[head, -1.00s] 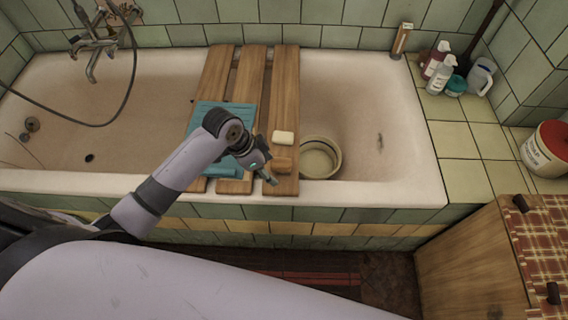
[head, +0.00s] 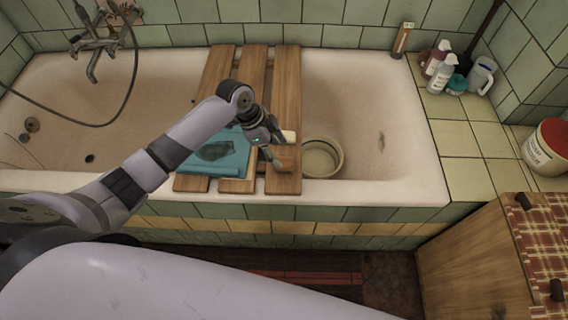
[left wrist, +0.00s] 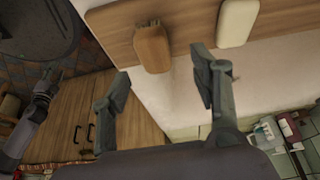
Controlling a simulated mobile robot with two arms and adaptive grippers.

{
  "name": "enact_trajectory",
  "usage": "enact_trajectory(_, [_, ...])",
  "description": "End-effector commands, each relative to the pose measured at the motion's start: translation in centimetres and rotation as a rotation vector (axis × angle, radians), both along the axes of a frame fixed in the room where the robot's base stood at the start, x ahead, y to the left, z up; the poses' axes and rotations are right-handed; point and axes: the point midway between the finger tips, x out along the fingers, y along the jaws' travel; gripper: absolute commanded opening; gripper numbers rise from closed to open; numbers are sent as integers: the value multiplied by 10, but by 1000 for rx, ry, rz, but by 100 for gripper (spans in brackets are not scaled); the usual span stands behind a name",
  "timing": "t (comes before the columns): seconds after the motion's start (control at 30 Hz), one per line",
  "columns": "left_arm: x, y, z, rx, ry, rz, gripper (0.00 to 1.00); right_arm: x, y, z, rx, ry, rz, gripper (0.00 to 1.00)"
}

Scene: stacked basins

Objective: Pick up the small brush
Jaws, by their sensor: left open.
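The small brush (head: 285,155) has a brown wooden back and lies on the slatted wooden board (head: 285,80) across the bathtub. In the left wrist view the brush (left wrist: 153,48) shows its dark bristles at the top edge. My left gripper (head: 272,160) is at the brush in the head view and partly hides it. In the left wrist view my left gripper (left wrist: 160,64) is open, with the brush ahead of and between its fingertips, nothing held. Part of my right arm, seemingly with its gripper (left wrist: 46,84), shows small at the left; its jaws are unclear.
A cream soap bar (head: 289,136) lies just behind the brush. A folded teal cloth (head: 217,155) lies left on the board. A round basin (head: 321,157) stands in the tub at right. Bottles (head: 442,72) stand on the tiled ledge. The tub's right end is open.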

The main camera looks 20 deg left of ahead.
Motion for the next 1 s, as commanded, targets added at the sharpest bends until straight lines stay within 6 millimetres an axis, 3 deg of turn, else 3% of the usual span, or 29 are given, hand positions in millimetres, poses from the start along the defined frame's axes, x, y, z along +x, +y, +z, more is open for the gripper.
enact_trajectory(0.27, [0, -8, -21, 0, 1, 0, 57, 0, 0, 0, 0, -1, 0, 40])
enact_trajectory(0.57, [0, -22, -59, 0, 2, 1, 57, -2, 6, 1, 7, 2, -2, 40])
enact_trajectory(0.87, [0, -23, -64, 0, -2, 1, 57, -3, 9, 1, 11, 4, -3, 40])
enact_trajectory(1.0, [0, -23, -63, 0, -2, 1, 47, -3, 8, 1, 9, 5, -3, 40])
